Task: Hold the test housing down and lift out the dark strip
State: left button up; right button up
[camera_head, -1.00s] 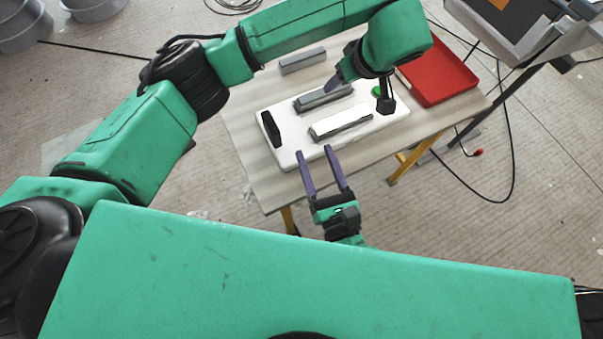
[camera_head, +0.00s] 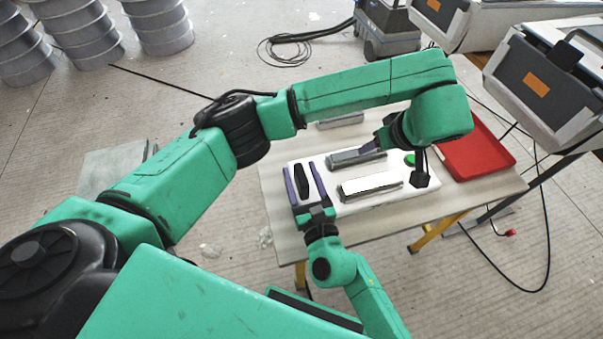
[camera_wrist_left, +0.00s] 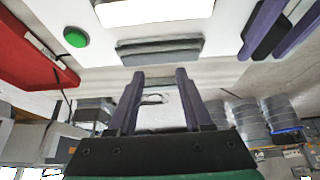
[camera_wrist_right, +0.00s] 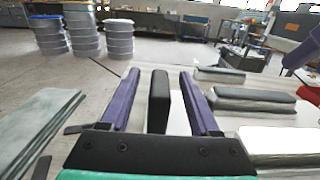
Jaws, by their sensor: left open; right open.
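The white test housing (camera_head: 440,190) lies on the table, with a black upright block (camera_head: 302,183) at its left end. The strip with a dark grey top (camera_head: 345,160) lies in it, behind a bright white panel (camera_head: 370,186). My right gripper (camera_head: 300,167) is open, with one finger on each side of the black block; the right wrist view shows the block (camera_wrist_right: 159,100) between the fingers, with gaps. My left gripper (camera_head: 381,138) is open beside the strip's right end, partly hidden by its wrist. In the left wrist view the strip (camera_wrist_left: 160,47) lies just beyond the fingertips.
A green button (camera_head: 410,159) and a black post (camera_head: 421,178) stand at the housing's right end. A red tray (camera_head: 478,155) lies on the table's right side. Another grey bar (camera_head: 340,121) lies behind the housing, partly covered by my left arm. The table (camera_head: 275,222) is bare at front left.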

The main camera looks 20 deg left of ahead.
grip_shut()
dwell(1.4)
